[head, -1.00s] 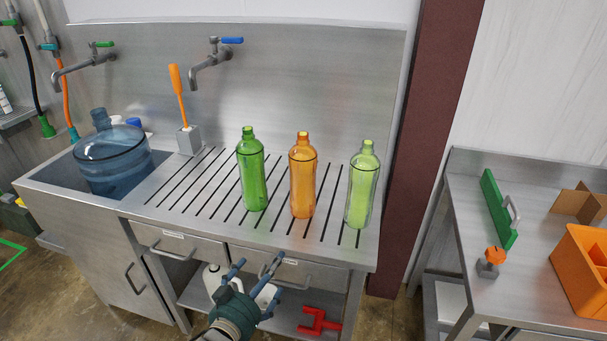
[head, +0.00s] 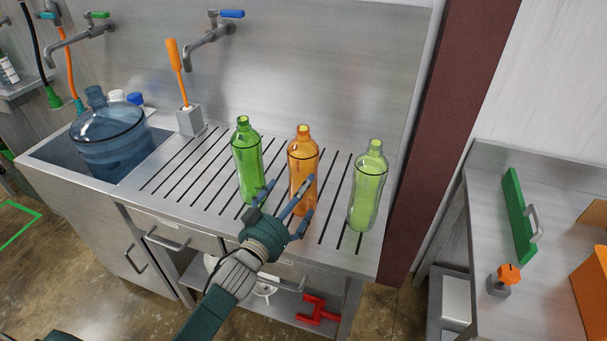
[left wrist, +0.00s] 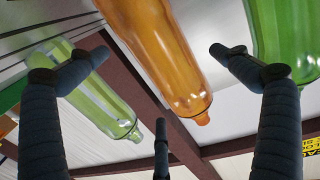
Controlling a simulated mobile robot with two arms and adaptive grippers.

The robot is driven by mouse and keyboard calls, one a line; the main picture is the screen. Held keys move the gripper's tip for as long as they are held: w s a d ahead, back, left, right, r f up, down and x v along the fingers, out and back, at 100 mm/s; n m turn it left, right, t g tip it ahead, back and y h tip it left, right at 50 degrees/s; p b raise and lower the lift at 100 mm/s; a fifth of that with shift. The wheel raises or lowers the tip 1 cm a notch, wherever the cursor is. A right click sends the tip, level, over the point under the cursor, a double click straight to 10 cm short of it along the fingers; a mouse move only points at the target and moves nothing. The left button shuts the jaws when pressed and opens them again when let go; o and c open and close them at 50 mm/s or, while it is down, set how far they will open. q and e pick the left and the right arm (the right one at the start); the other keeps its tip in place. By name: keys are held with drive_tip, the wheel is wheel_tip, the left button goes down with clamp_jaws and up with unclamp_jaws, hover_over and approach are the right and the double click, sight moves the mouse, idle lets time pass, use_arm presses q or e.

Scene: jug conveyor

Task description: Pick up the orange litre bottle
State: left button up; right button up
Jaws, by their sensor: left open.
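The orange litre bottle (head: 303,158) stands upright on the slatted drainboard, between a dark green bottle (head: 247,160) on its left and a lime green bottle (head: 368,190) on its right. My left gripper (head: 285,207) is open and empty in front of the orange bottle, with its fingers hiding part of the bottle's lower body. In the left wrist view the orange bottle (left wrist: 160,50) shows between and beyond the spread fingers. The lime bottle (left wrist: 105,95) and the dark green bottle (left wrist: 285,40) show at either side. My right gripper is not in view.
The steel drainboard (head: 190,190) is clear left of the bottles. A sink with a blue jug (head: 110,145) lies farther left, and an orange-handled brush (head: 177,70) stands behind. Two taps hang above. A dark red post (head: 450,130) and another bench stand right.

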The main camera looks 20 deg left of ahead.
use_arm(q)
drive_tip(key=w+d+p, duration=0.1)
drive_tip(key=w+p, duration=0.1)
drive_tip(key=w, duration=0.4)
drive_tip(key=shift+d+f, duration=0.15)
drive_tip(key=shift+f, duration=0.25)
drive_tip(key=shift+c, duration=1)
drive_tip(key=shift+s, duration=0.1)
drive_tip(key=c, duration=0.8)
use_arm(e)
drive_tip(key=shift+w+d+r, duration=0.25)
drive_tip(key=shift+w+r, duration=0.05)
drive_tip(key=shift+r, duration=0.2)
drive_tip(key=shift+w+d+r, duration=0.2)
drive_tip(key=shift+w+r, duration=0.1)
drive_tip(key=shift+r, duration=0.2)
